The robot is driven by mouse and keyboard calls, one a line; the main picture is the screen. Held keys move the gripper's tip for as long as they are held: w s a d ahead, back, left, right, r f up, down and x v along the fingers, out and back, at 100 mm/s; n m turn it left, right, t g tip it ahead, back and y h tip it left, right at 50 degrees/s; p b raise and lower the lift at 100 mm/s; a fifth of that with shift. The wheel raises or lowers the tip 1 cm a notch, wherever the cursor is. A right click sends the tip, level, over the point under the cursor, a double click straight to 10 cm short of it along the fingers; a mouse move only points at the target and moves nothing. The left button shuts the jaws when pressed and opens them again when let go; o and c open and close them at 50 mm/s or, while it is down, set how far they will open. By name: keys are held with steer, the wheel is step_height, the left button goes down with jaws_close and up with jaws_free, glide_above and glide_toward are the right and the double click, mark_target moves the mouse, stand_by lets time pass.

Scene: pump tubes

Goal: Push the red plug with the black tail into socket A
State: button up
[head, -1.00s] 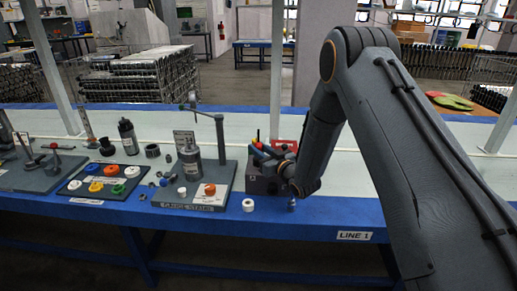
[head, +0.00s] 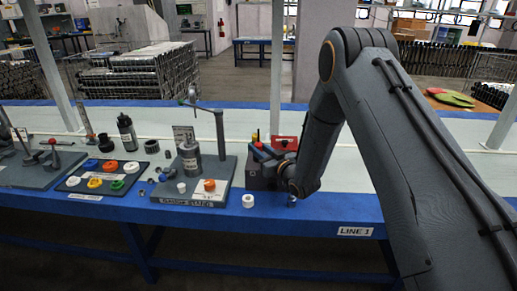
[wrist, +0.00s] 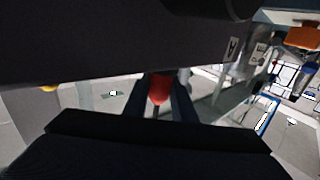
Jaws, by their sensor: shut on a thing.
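The red plug (wrist: 160,90) shows between the two dark fingers of my gripper (wrist: 163,98) in the wrist view. My gripper is shut on it. A short dark strand below the plug looks like its black tail. The plug's front end lies close under the edge of a dark grey block (wrist: 140,42) marked with a white "A" label (wrist: 232,48). The socket opening is hidden, and I cannot tell whether the plug touches it. In the head view my gripper (head: 291,190) is at the right side of the dark grey box (head: 262,175), and the plug cannot be made out.
A gauge stand (head: 226,190) with a grey cylinder (head: 190,158) and an orange cap stands left of the box. A white ring (head: 248,201) lies near the blue table edge (head: 310,222). A tray of coloured rings (head: 75,184) is further left. The table right of my gripper looks mostly clear.

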steer(key=shift+f, duration=0.15)
steer(key=o, duration=1.1)
steer(key=v, duration=0.8)
steer(key=shift+a, duration=0.1)
